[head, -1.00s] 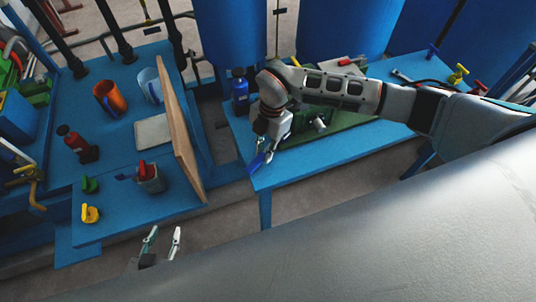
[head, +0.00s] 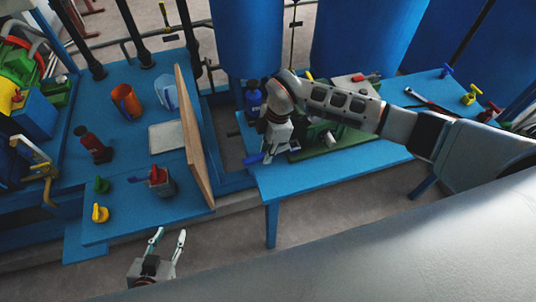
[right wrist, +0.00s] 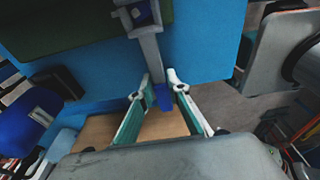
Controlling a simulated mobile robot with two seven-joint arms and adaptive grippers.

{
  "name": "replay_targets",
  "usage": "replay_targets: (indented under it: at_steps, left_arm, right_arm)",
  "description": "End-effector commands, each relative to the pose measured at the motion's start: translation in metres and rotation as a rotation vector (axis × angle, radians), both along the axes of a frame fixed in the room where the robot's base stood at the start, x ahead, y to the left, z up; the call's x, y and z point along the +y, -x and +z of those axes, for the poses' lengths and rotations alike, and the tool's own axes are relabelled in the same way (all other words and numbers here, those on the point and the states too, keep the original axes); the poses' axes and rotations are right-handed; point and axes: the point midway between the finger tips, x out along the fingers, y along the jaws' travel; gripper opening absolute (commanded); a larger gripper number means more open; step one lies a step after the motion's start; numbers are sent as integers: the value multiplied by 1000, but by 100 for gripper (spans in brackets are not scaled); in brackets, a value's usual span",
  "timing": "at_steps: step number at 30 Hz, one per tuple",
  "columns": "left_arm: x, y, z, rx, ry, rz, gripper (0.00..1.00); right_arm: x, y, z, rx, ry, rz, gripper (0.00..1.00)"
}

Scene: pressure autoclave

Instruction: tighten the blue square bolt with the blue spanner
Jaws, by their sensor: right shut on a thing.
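My right gripper (head: 272,155) is low over the left end of the right-hand blue table. It is shut on a tool with a blue part (head: 253,159), taken as the blue spanner, which sticks out to the left. In the right wrist view its blue part (right wrist: 163,97) is between the fingertips. A grey metal bar (right wrist: 150,50) runs up from there over the table; I cannot tell whether it belongs to the spanner. The blue square bolt cannot be made out. My left gripper (head: 166,243) is open and empty in front of the left table.
The right table (head: 340,165) bears a green base (head: 340,142), a blue bottle (head: 252,98) and coloured T-handles (head: 470,94). A wooden board (head: 194,140) stands upright on the left table, near an orange cup (head: 126,101) and a grey container (head: 161,184).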

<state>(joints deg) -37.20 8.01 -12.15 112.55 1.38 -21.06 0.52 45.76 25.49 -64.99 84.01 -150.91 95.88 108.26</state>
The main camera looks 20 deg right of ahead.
Motion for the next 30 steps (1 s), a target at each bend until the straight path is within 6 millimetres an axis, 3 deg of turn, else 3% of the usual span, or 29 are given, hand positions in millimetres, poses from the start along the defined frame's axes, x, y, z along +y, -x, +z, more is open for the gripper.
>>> replay_targets:
  at_steps: [6, 18, 19, 21, 30]
  left_arm:
    - [0, 1, 1, 3, 0, 0, 36]
    - [0, 1, 0, 5, -1, 0, 36]
    - [0, 1, 0, 4, -1, 0, 36]
    - [0, 1, 0, 4, -1, 0, 36]
    - [0, 0, 2, 1, -1, 0, 36]
  right_arm:
    - [-5, -11, 2, -11, 7, -67, 0]
    - [-3, -9, 0, -4, 6, -82, 0]
    - [-3, -9, 0, -3, 6, -82, 18]
    - [-3, -8, -1, -2, 5, -82, 35]
    - [-2, -8, 0, -2, 4, -80, 35]
